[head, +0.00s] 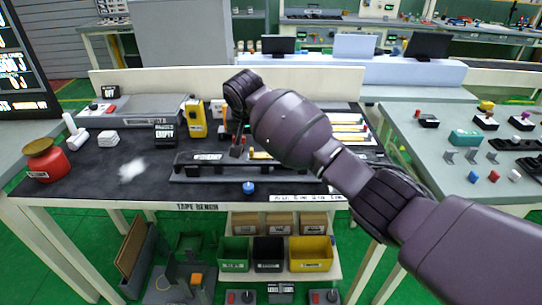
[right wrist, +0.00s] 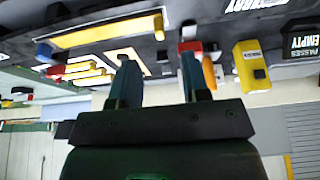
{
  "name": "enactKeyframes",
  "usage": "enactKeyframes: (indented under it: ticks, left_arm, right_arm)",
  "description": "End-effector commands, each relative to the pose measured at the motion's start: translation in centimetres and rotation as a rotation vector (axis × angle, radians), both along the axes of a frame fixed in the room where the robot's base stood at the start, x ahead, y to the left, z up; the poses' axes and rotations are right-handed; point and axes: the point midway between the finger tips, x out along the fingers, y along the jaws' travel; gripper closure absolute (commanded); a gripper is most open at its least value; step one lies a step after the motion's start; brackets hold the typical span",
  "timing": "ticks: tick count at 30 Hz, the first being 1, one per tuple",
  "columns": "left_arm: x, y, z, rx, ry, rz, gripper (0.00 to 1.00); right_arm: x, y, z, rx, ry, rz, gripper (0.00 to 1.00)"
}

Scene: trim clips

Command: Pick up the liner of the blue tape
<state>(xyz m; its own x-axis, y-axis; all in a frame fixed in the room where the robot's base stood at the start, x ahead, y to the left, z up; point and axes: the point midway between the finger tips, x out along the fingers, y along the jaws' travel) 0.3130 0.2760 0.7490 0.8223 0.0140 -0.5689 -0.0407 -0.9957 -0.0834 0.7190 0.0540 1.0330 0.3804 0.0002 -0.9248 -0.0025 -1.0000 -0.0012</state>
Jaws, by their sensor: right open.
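No piece labelled as the blue tape can be made out. In the right wrist view, which looks upside down, a long yellow strip (right wrist: 105,32) lies on the dark bench with a small blue block (right wrist: 43,52) at its left end. Part of a yellow strip also shows in the head view (head: 261,155), running behind my arm. My right gripper (right wrist: 157,62) is open, with nothing seen between its fingers. In the head view it hangs over the middle of the bench, largely hidden by its own arm. A red block (right wrist: 188,47) is near one fingertip. My left gripper is out of view.
A dark-topped bench (head: 100,178) carries a yellow device (head: 195,118), a red pot (head: 47,163) and a blue knob (head: 249,187) by its front edge. Pale and yellow strips (head: 350,128) lie right of my arm. Bins (head: 311,253) stand below. The bench's left front is mostly clear.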

Motion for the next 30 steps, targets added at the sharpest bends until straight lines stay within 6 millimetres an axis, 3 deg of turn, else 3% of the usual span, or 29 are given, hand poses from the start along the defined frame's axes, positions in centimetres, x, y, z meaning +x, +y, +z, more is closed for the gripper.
enactKeyframes:
  ticks: [8,18,28,30]
  left_arm:
    - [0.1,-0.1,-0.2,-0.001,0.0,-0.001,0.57]
    - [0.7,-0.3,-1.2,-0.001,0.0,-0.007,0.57]
    - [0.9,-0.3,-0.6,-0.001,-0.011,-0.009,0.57]
    - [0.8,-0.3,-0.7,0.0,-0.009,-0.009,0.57]
  right_arm:
    - [0.7,0.0,-1.9,0.0,0.0,0.002,0.57]
    - [2.1,-0.1,-5.9,-0.001,0.001,0.002,0.57]
    - [2.4,-0.1,-6.1,0.001,-0.003,0.003,0.57]
    - [2.4,-0.1,-6.1,0.001,-0.003,0.003,0.68]
